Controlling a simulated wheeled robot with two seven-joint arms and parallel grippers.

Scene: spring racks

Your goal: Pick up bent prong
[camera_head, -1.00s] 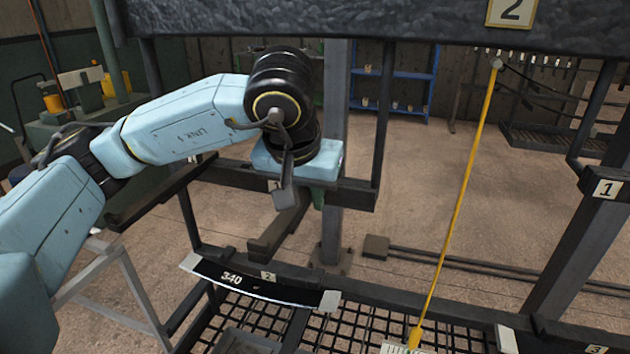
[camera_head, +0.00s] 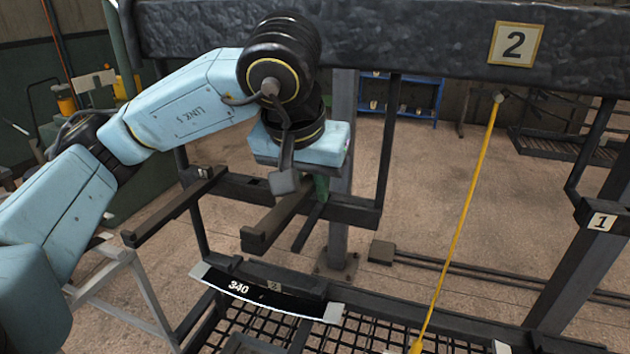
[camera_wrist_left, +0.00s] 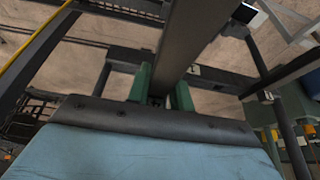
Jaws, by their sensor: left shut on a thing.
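My left gripper (camera_head: 320,188) is below the blue wrist block in the head view; one green finger shows. In the left wrist view its two green fingers (camera_wrist_left: 163,82) are on either side of a dark flat bar. It is shut on this bar, the prong (camera_wrist_left: 192,40). In the head view the held prong (camera_head: 272,222) runs from under the gripper toward the lower left. Its bend cannot be made out, and its gripped end is hidden by the wrist. A second dark prong (camera_head: 175,208) juts from the rack at the left. My right gripper is not in view.
A curved black leaf marked 340 (camera_head: 265,295) lies on the lower rack above a mesh shelf. A rack post (camera_head: 342,245) stands close behind the gripper. Floor space is open behind.

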